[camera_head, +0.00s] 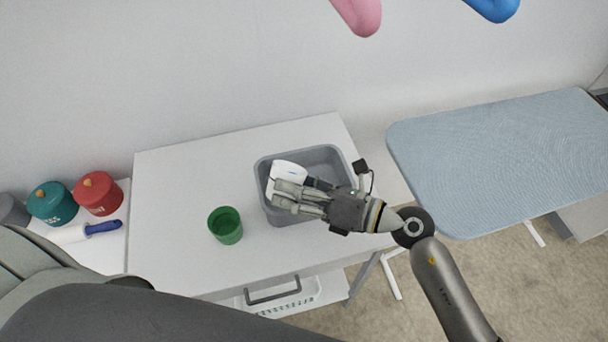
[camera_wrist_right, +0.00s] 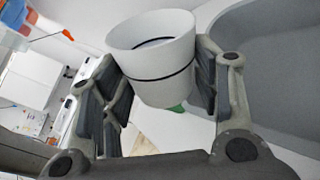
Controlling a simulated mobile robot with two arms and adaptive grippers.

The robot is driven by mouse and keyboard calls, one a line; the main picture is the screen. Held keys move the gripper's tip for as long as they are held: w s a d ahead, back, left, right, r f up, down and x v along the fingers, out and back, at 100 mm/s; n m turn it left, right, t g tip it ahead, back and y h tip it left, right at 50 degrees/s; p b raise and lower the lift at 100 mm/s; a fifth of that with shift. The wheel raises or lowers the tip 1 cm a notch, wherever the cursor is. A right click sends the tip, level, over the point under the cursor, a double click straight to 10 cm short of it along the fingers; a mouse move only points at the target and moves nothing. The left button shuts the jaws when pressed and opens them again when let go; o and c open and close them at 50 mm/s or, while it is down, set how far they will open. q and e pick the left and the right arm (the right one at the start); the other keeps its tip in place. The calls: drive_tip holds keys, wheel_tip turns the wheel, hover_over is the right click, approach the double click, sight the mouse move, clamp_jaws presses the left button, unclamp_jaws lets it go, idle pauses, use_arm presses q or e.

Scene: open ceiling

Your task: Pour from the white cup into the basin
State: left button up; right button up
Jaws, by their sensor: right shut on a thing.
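The white cup (camera_head: 287,172) is held over the left part of the grey basin (camera_head: 335,155), which stands on the white table. My right gripper (camera_head: 300,192) reaches in from the right and is shut on the cup. In the right wrist view the cup (camera_wrist_right: 155,75) sits between the two fingers (camera_wrist_right: 160,80), with a dark band around it and its mouth partly visible. The cup looks tilted in the head view; I cannot tell how far. Its contents are not visible. The basin wall (camera_wrist_right: 265,70) shows at the right of the wrist view. My left gripper is not in view.
A green cup (camera_head: 225,226) stands on the white table (camera_head: 180,190), left of the basin. An ironing board (camera_head: 500,150) is at the right.

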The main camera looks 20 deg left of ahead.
drive_tip(key=shift+w+f+m, duration=0.15)
drive_tip(key=shift+f+m, duration=0.05)
drive_tip(key=shift+m, duration=0.2)
drive_tip(key=shift+r+m+g+y+p, duration=0.2)
drive_tip(key=shift+r+m+p, duration=0.2)
drive_tip(key=shift+m+p, duration=0.35)
drive_tip(key=shift+r+m+g+y+p, duration=0.1)
drive_tip(key=shift+r+m+g+p, duration=0.1)
drive_tip(key=shift+r+m+p, duration=0.45)
idle(1.1)
drive_tip(key=shift+w+d+f+m, duration=0.1)
drive_tip(key=shift+w+f+m, duration=0.1)
drive_tip(key=shift+f+m, duration=0.65)
idle(0.5)
drive_tip(key=shift+w+d+r+m, duration=0.15)
drive_tip(key=shift+w+r+m, duration=0.4)
drive_tip(key=shift+w+m, duration=0.3)
idle(0.6)
drive_tip(key=shift+w+f+m+y+p, duration=0.1)
drive_tip(key=shift+f+m+y+p, duration=0.35)
drive_tip(key=shift+m, duration=0.55)
idle(0.3)
